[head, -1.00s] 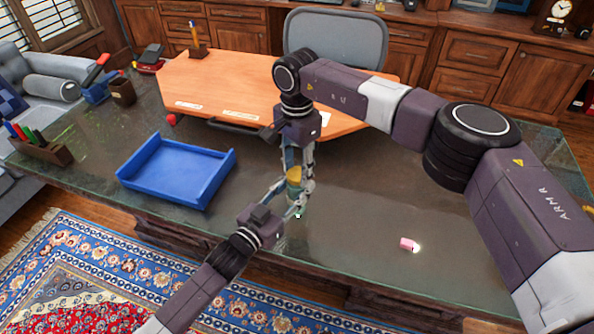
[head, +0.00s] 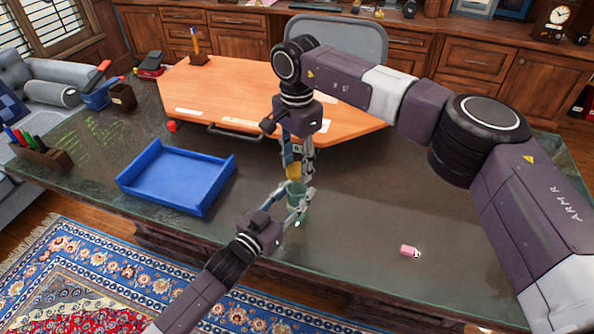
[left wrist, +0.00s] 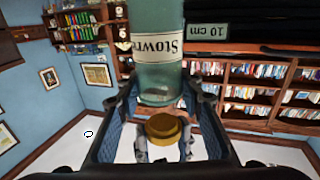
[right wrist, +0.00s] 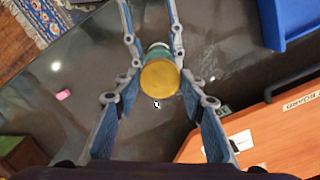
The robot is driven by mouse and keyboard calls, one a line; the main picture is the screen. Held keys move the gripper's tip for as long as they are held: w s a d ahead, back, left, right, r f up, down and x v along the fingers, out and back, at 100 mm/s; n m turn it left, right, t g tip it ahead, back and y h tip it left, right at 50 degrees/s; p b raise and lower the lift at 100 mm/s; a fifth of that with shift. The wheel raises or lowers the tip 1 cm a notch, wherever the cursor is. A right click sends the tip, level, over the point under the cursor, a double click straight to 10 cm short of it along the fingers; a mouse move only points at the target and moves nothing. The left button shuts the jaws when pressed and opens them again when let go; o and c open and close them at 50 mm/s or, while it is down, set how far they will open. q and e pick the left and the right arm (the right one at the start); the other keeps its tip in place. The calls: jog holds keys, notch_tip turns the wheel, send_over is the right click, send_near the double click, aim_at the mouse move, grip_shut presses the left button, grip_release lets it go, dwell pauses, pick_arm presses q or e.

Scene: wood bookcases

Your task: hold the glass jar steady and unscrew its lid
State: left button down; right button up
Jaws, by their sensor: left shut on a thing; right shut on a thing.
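The glass jar (head: 297,190) is greenish and stands upright above the desk. My left gripper (head: 295,205) is shut around its side. The jar's cream label shows upside down in the left wrist view (left wrist: 160,48). The gold lid (head: 293,171) is apart from the jar, with a small gap to its rim; the gap shows in the left wrist view, where the lid (left wrist: 164,128) is clear of the glass. My right gripper (head: 297,166) is shut on the lid from above. In the right wrist view the lid (right wrist: 160,78) covers most of the jar.
A blue tray (head: 178,178) lies left of the jar on the dark desk top (head: 350,215). A pink eraser (head: 408,250) lies to the right. A pen holder (head: 40,150) stands far left. The desk right of the jar is mostly clear.

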pick_arm(q)
jog(key=c, duration=1.3)
grip_release()
jog(key=shift+o, duration=0.3)
